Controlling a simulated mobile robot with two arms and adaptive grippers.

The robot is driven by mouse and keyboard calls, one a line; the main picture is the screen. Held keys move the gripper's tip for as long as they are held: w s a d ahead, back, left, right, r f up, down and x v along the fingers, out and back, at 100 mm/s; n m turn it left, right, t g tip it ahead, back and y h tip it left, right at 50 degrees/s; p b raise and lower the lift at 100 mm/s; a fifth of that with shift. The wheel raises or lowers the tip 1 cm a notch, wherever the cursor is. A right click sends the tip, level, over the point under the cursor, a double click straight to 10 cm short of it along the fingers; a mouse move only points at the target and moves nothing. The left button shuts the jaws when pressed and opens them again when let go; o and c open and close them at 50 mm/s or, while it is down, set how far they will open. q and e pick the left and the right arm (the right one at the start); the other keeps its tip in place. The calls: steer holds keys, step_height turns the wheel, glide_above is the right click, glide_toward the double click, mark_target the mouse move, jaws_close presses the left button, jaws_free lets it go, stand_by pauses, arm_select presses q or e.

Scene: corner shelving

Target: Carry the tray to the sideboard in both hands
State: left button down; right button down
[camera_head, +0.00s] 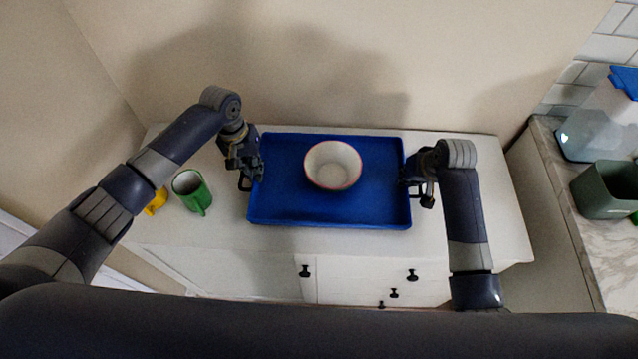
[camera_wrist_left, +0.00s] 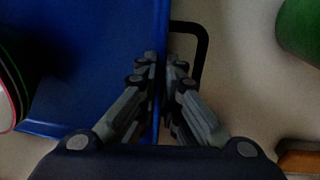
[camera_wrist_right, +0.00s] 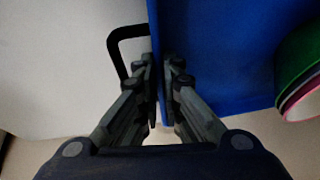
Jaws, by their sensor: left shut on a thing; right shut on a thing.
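The blue tray (camera_head: 290,205) is over the white sideboard top (camera_head: 460,215), close against the back wall. I cannot tell whether it rests on the top or hangs just above it. My left gripper (camera_head: 250,172) is shut on the tray's left wall, beside a black handle (camera_wrist_left: 190,40). My right gripper (camera_head: 412,180) is shut on the tray's right wall, beside another black handle (camera_wrist_right: 125,45). Both wrist views show the fingers on either side of the blue wall.
A green mug (camera_head: 193,192) and a yellow object (camera_head: 155,202) stand left of the tray, partly behind my left arm. A marbled counter (camera_head: 560,190) at the right holds a dark green container (camera_head: 602,190) and a clear blue-lidded bin (camera_head: 595,130). The sideboard's right end is clear.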

arm_select(q)
steer(key=shift+w+f, duration=0.1)
steer(key=shift+f, duration=0.15)
arm_select(e)
steer(key=shift+w+f, duration=0.1)
steer(key=shift+f, duration=0.15)
arm_select(q)
steer(key=c, duration=2.2)
jaws_free()
steer(key=shift+a+f, duration=0.1)
steer(key=shift+f, duration=0.1)
arm_select(e)
steer(key=c, duration=2.2)
jaws_free()
steer(key=shift+f, duration=0.15)
arm_select(q)
steer(key=o, duration=0.4)
steer(key=shift+r, duration=0.1)
arm_select(e)
steer(key=o, duration=0.4)
arm_select(q)
steer(key=shift+s+r, duration=0.1)
steer(key=shift+s, duration=0.1)
